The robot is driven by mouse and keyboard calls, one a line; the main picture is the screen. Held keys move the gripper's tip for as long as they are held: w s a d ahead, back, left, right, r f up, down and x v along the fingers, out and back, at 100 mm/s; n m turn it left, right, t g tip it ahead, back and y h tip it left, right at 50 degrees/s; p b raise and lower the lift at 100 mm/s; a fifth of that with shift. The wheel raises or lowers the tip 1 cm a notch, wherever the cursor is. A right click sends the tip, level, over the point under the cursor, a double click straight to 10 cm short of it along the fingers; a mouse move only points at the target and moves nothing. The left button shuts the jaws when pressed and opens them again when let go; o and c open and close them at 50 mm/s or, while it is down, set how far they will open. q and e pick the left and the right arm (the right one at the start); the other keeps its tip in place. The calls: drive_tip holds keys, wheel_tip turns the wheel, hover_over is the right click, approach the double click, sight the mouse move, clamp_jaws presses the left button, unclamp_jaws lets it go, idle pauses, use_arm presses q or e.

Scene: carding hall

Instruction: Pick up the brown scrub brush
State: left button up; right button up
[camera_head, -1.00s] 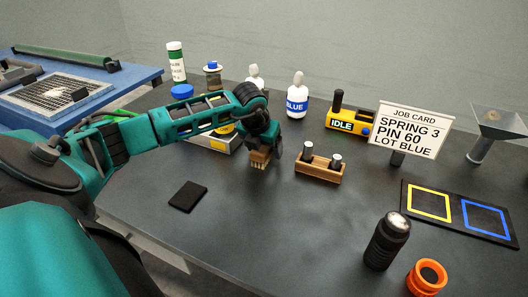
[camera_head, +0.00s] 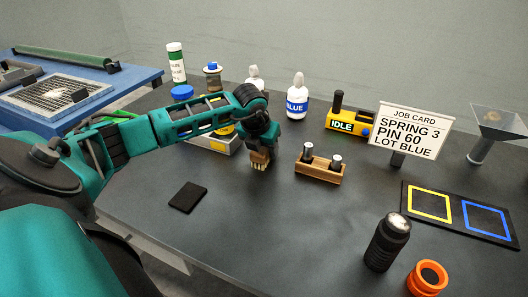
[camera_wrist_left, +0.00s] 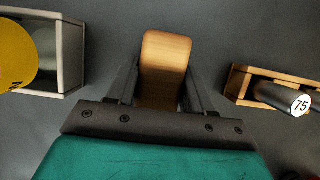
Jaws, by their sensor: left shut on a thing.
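The brown scrub brush (camera_head: 260,159) is upright at the middle of the dark table, left of a small wooden block. My left gripper (camera_head: 262,147) is over it from above and is shut on it. In the left wrist view the brush (camera_wrist_left: 166,55) shows as a light brown wooden piece between the two dark fingers (camera_wrist_left: 160,90). The gripper hides its upper part in the head view. I cannot tell whether the brush's lower end still touches the table. My right gripper is not in view.
The wooden block with two pins (camera_head: 320,172) stands close on the right. A grey-walled bin (camera_head: 222,145) is behind on the left. A black pad (camera_head: 188,197) lies in front. A flashlight (camera_head: 387,242) and orange ring (camera_head: 428,277) stand front right. The front middle table is clear.

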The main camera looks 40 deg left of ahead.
use_arm(q)
drive_tip(key=shift+r+p, duration=0.4)
drive_tip(key=shift+p, duration=0.05)
wheel_tip(320, 180, up, 20)
drive_tip(key=shift+f, duration=0.1)
